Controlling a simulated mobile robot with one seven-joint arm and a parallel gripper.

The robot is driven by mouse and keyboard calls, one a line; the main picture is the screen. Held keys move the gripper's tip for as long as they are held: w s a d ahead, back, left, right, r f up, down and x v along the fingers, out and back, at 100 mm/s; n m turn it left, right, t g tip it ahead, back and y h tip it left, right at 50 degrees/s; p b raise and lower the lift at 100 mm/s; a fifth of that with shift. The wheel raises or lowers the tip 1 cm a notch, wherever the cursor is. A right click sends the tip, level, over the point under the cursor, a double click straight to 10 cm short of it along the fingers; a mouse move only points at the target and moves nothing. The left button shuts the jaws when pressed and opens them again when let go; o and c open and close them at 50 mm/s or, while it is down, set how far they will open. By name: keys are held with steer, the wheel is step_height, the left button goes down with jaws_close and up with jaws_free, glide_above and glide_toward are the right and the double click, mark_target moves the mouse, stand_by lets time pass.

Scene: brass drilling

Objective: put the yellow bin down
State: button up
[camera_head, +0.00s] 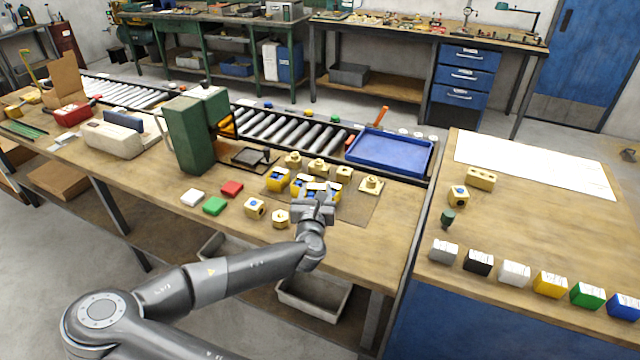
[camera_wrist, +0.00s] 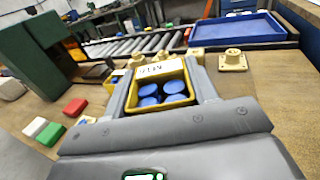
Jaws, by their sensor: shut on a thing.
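The yellow bin (camera_wrist: 162,104) has a white label on its far rim and several round blue pieces inside. My gripper (camera_wrist: 160,86) is shut on it, with one grey finger along each side. In the head view my gripper (camera_head: 318,196) is over the brown mat (camera_head: 362,210) on the middle bench and hides much of the bin. I cannot tell whether the bin's underside touches the mat. Another yellow block-like thing with blue on it (camera_head: 278,179) stands just left of it.
Brass fittings (camera_head: 372,184) stand close behind and right. White, green (camera_head: 214,206) and red pieces lie left. A dark green machine (camera_head: 188,135) stands further left. A blue tray (camera_head: 390,152) is behind by the roller conveyor (camera_head: 290,130). Several coloured bins (camera_head: 549,285) line the right bench.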

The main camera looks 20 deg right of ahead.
steer(key=s+d+r+m+g+h, duration=0.1)
steer(key=s+d+m+g+h, duration=0.15)
steer(key=d, duration=0.85)
steer(key=s+d+m+g+h, duration=0.1)
steer(key=s+d+m+h, duration=0.2)
steer(key=d, duration=0.9)
steer(key=n, duration=0.2)
glide_above(359, 211)
steer(key=shift+m, duration=0.25)
step_height(359, 211, down, 7)
steer(key=shift+d+r, duration=0.1)
steer(key=shift+r, duration=0.05)
steer(key=shift+f, duration=2)
steer(key=o, duration=1)
steer(key=shift+f, duration=0.15)
